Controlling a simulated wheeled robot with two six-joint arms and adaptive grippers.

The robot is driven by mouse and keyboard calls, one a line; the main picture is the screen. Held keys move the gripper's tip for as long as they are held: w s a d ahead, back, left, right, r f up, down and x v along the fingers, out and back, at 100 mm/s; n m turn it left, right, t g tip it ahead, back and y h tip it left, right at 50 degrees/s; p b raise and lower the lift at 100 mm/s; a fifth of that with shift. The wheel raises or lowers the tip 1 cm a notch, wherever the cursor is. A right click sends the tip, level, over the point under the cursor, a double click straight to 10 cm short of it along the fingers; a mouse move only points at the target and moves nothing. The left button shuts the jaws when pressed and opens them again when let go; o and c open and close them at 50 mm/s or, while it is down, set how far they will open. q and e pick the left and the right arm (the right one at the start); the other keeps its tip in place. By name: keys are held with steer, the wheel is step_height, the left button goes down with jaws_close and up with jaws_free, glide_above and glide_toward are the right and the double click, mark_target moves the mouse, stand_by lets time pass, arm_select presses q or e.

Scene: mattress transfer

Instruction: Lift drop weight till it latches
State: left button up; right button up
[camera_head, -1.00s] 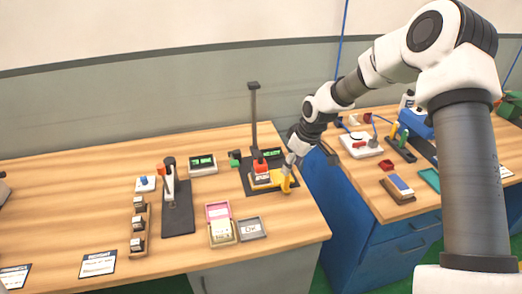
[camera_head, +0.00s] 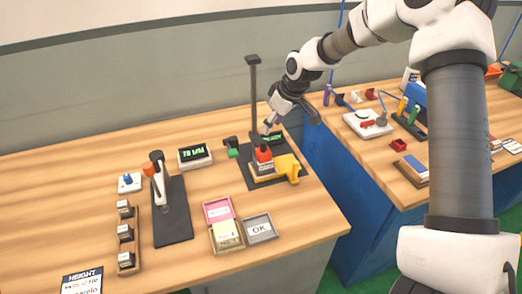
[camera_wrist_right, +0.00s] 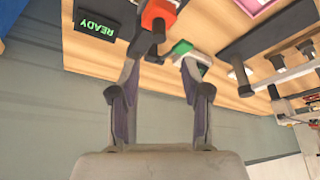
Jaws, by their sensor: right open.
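The drop tester has a dark upright post (camera_head: 254,95) on a black base plate (camera_head: 297,180). The red-orange drop weight (camera_head: 263,154) sits low at the post, above a yellow and white block (camera_head: 263,170). A yellow part (camera_head: 288,166) lies to its right. My right gripper (camera_head: 268,126) is just above and behind the weight, close to the post. In the right wrist view the right gripper (camera_wrist_right: 160,72) is open, with the weight (camera_wrist_right: 158,14) beyond its fingertips and nothing clearly between them. My left gripper is not in view.
A READY display (camera_wrist_right: 97,24) stands by the tester. A green block (camera_head: 232,150) is on the base's left. A second display (camera_head: 195,156), a black stand (camera_head: 172,212), pink and yellow trays (camera_head: 218,209) and a grey OK tray (camera_head: 260,228) are nearby. A blue workbench (camera_head: 345,190) is right.

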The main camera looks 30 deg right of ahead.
mark_target(264, 142)
steer(key=x, duration=1)
steer(key=shift+s+d+f, duration=0.1)
steer(key=shift+d+f, duration=0.1)
steer(key=shift+s+r, duration=0.1)
jaws_close()
